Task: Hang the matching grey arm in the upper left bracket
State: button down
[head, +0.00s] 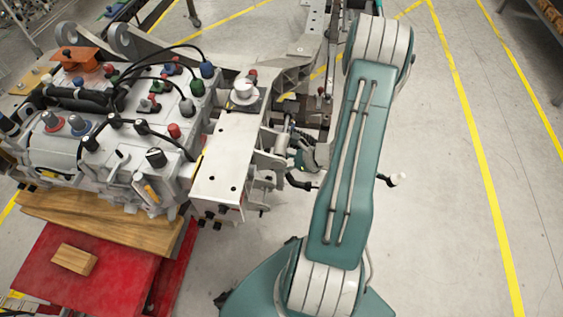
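The white chassis frame (228,155) runs up the middle of the head view, with pale bracket plates (264,163) on its right side. I cannot tell for sure which of these is the upper left bracket. My gripper (300,168) is beside these plates, with dark finger parts showing left of my green arm link. My own arm hides much of it, so its opening and any hold are unclear. A small pale piece with a dark end (396,180) sticks out right of my arm link; it may be part of a grey arm, but the rest is hidden.
A large grey engine block (120,165) with hoses and coloured caps fills the left. Below it are a wooden board (95,214) and a red stand (60,270) with a small wood block (75,259). The floor (440,200) at right is clear, with yellow lines.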

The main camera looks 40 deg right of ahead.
jog(key=shift+f, duration=0.65)
jog(key=shift+c, duration=0.8)
grip_release()
jog(key=v, duration=0.7)
dwell(0.4)
dwell(0.4)
